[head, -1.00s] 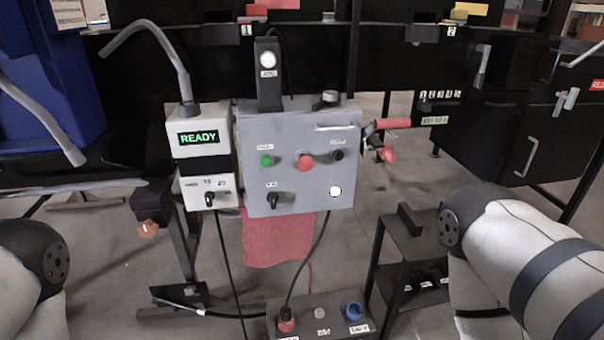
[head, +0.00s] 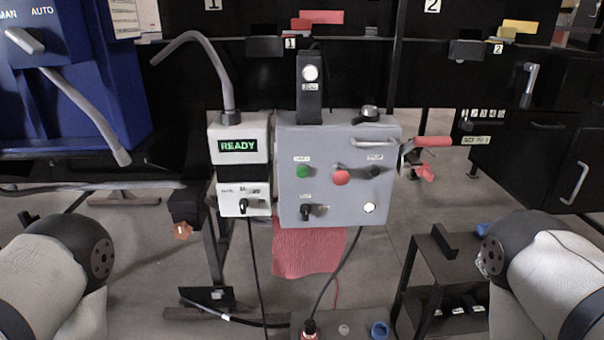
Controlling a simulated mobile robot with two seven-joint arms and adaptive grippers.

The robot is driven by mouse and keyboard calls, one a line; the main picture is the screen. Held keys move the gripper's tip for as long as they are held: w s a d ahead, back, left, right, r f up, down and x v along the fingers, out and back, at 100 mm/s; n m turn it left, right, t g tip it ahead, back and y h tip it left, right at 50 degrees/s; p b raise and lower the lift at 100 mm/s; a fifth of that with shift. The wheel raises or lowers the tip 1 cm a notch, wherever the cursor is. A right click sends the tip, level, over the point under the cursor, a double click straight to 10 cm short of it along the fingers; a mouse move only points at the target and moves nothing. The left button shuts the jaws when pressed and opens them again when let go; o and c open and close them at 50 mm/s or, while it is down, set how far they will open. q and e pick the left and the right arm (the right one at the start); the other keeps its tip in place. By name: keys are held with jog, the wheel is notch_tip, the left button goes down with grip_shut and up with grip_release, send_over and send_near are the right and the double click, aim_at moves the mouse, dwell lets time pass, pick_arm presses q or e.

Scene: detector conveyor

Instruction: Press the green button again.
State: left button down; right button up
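The green button (head: 302,171) sits at the upper left of the grey control box (head: 333,215), left of a red mushroom button (head: 341,177). Nothing covers it. A white unit (head: 238,130) to its left has a display (head: 238,146) that reads READY in green. My left and right arms show only as rounded links at the lower left and lower right. Neither gripper is in the picture, and no part of my arms touches the box.
A black rotary switch (head: 307,211) and a lit white lamp (head: 370,207) are low on the box. A red-handled clamp (head: 432,142) sticks out at its right. A bent grey tube (head: 196,38) rises above the white unit. A red cloth (head: 308,248) hangs below.

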grip_shut()
dwell(1.0)
